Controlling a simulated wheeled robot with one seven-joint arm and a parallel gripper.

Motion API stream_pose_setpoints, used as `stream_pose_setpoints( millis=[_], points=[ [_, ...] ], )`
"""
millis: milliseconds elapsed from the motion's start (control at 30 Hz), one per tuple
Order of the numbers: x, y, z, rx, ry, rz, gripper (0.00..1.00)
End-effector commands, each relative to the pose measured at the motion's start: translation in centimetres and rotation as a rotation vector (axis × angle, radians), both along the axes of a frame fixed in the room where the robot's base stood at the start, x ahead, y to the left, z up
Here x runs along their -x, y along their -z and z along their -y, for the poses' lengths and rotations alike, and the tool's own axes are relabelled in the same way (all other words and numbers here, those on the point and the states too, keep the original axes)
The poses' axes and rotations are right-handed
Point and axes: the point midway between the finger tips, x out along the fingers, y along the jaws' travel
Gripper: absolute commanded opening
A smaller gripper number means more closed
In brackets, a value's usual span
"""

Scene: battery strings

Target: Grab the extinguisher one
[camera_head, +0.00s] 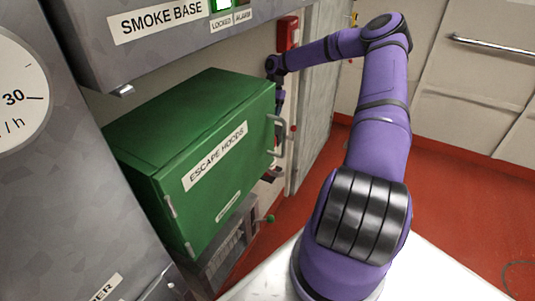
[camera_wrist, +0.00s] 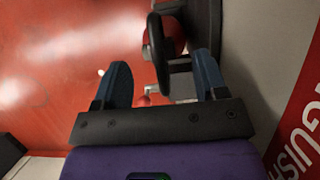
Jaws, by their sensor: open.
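In the wrist view my gripper (camera_wrist: 163,78) is open, its two blue fingers spread. A black handle-like part (camera_wrist: 157,42) lies between and just beyond the fingertips, nearer the right finger. A rounded red part (camera_wrist: 174,32) shows behind it; I cannot tell whether they are one piece. A red sign (camera_wrist: 300,125) at the right edge carries white letters reading partly "NGUISH". In the head view my arm reaches past the green cabinet, and its fingertips are mostly hidden there. No whole extinguisher is clearly visible.
The green "ESCAPE HOODS" cabinet (camera_head: 180,150) juts out left of my arm, with a metal handle (camera_head: 278,135) on its right side. A grey "SMOKE BASE" box (camera_head: 165,45) hangs above it.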

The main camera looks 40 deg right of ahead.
Motion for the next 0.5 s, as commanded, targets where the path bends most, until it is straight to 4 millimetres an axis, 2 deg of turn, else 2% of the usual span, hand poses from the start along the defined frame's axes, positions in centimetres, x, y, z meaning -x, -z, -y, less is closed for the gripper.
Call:
stream_pose_setpoints(
  millis=[300,500],
  points=[
    [0.4,3.4,-1.2,-0.005,0.000,-0.002,0.66],
    [0.5,4.1,-1.5,-0.001,0.000,0.000,0.66]
  ],
)
